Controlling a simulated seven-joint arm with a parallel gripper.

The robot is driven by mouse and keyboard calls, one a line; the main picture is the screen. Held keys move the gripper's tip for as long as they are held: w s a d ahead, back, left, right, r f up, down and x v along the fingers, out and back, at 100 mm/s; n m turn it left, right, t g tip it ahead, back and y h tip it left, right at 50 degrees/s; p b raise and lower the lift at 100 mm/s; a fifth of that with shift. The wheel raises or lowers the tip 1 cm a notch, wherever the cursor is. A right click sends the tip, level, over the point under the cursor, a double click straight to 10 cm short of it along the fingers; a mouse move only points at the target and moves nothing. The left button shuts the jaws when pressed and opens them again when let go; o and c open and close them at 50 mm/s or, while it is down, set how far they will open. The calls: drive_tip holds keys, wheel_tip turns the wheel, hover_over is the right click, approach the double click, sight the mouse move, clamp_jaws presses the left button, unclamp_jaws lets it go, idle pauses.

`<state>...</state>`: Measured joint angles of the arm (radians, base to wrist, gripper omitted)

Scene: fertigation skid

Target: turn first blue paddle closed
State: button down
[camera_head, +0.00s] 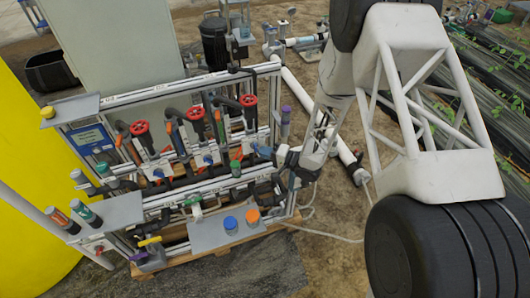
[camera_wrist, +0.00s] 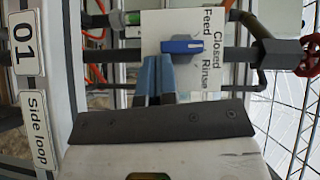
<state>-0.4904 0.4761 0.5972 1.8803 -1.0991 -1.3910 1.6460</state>
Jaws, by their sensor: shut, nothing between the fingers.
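A blue paddle (camera_wrist: 182,46) sits on a white plate (camera_wrist: 152,27) marked Feed, Closed and Rinse in the wrist view. Its long axis runs sideways in the picture, with its right end towards the word Closed. My gripper (camera_wrist: 156,62) is shut and empty, with its blue-grey fingertips just below and left of the paddle. I cannot tell whether they touch it. In the head view my gripper (camera_head: 264,152) is at the right end of the skid's valve frame, and I cannot make out the paddle beside it.
A label strip reading 01 (camera_wrist: 23,44) and Side loop stands at the left of the wrist view. A red handwheel (camera_wrist: 308,55) and dark pipe lie right of the plate. In the head view, several red handwheels (camera_head: 139,128) and a grey shelf with blue (camera_head: 230,224) and orange caps crowd the skid.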

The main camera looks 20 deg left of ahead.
drive_tip(key=shift+w+d, duration=0.1)
drive_tip(key=shift+w+d, duration=1.4)
drive_tip(key=shift+d, duration=0.25)
drive_tip(key=d, duration=0.9)
drive_tip(key=shift+d, duration=0.2)
drive_tip(key=shift+r, duration=0.15)
